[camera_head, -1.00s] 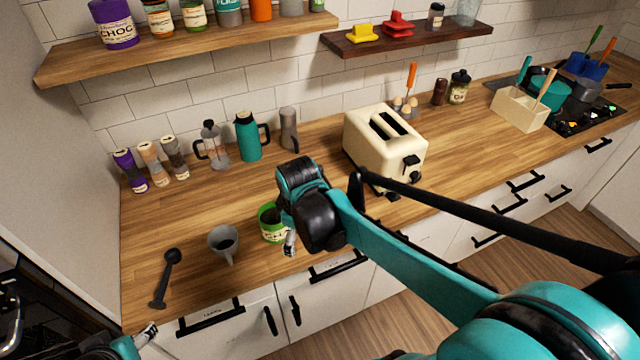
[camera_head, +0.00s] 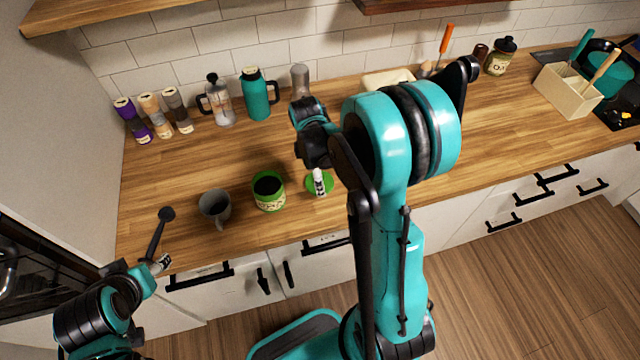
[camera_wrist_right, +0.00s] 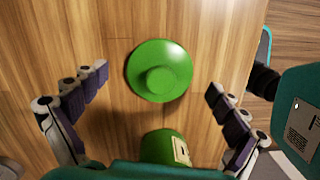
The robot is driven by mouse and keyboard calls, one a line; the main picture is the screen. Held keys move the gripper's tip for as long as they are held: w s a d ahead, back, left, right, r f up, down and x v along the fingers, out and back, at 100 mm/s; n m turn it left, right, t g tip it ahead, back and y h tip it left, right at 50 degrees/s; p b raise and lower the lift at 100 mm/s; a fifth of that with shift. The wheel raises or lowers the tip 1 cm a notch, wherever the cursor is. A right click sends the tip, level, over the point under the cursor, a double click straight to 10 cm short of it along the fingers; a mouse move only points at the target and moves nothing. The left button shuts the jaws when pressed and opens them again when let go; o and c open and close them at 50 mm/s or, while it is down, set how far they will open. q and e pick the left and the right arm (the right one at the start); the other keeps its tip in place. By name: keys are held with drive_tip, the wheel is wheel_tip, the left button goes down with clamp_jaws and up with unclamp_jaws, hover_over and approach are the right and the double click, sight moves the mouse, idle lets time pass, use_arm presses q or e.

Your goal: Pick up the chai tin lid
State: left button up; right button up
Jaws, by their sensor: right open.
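The green chai tin lid (camera_head: 310,184) lies flat on the wooden counter, to the right of the open green tin (camera_head: 269,192). In the right wrist view the lid (camera_wrist_right: 160,70) shows as a round disc with a raised round knob, and the tin (camera_wrist_right: 160,146) is below it. My right gripper (camera_head: 319,183) is over the lid. In the wrist view its jaws (camera_wrist_right: 158,80) are spread wide on both sides of the lid, empty and apart from it. My left gripper (camera_head: 162,263) is low at the counter's front left; its jaws are too small to read.
A grey mug (camera_head: 215,205) stands left of the tin, and a black scoop (camera_head: 158,235) lies farther left. A teal flask (camera_head: 257,95) and a French press (camera_head: 217,100) stand behind. A toaster (camera_head: 385,80) is partly hidden by my right arm.

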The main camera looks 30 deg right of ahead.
drive_tip(key=shift+f, duration=0.5)
drive_tip(key=c, duration=1.1)
drive_tip(key=shift+s, duration=0.15)
drive_tip(key=shift+c, duration=0.9)
drive_tip(key=shift+r, duration=0.1)
